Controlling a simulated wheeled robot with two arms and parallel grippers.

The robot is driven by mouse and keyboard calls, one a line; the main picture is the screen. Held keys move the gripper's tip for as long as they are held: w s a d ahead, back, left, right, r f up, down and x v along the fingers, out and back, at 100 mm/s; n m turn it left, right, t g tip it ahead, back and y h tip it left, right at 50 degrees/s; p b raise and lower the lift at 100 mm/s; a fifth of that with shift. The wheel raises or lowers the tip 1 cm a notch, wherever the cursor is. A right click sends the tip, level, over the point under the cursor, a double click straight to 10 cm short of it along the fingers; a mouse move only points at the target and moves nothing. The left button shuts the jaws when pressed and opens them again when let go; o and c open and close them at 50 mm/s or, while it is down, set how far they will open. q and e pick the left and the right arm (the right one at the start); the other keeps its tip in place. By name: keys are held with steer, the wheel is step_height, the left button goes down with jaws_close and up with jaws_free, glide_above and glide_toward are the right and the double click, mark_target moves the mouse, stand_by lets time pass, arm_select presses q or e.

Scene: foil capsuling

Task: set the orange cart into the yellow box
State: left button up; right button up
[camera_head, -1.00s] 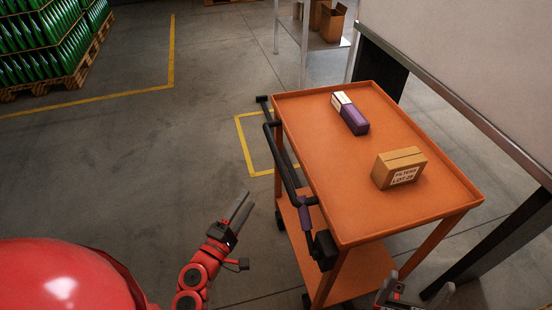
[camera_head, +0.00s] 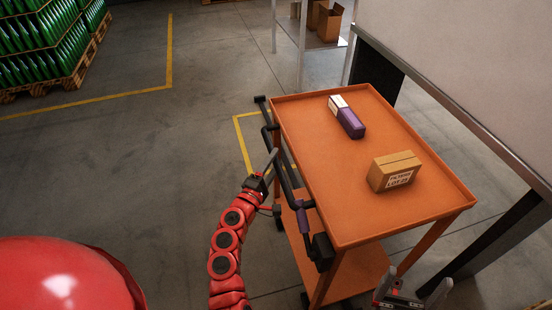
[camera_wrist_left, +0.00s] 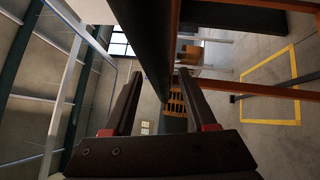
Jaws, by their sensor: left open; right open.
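The orange cart (camera_head: 340,205) stands right of centre in the head view, with a black handle bar (camera_head: 278,160) along its left side. The yellow box is a floor outline (camera_head: 241,144), partly hidden behind the cart; it also shows in the left wrist view (camera_wrist_left: 297,75). My left gripper (camera_head: 272,168) is open beside the handle bar. In the left wrist view the dark bar (camera_wrist_left: 148,45) runs between its open fingers (camera_wrist_left: 155,95); I cannot tell whether they touch it. My right gripper (camera_head: 412,290) is open at the bottom edge, near the cart's front leg.
On the cart lie a purple and white box (camera_head: 350,122) and a cardboard carton (camera_head: 396,171). A large pale panel on a dark frame (camera_head: 450,100) stands close on the right. Pallets of green bottles (camera_head: 40,45) are far left. The floor between is clear.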

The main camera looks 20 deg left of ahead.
arm_select(q)
steer(key=shift+w+d, duration=0.2)
steer(key=shift+w, duration=0.25)
jaws_close()
stand_by(1.2)
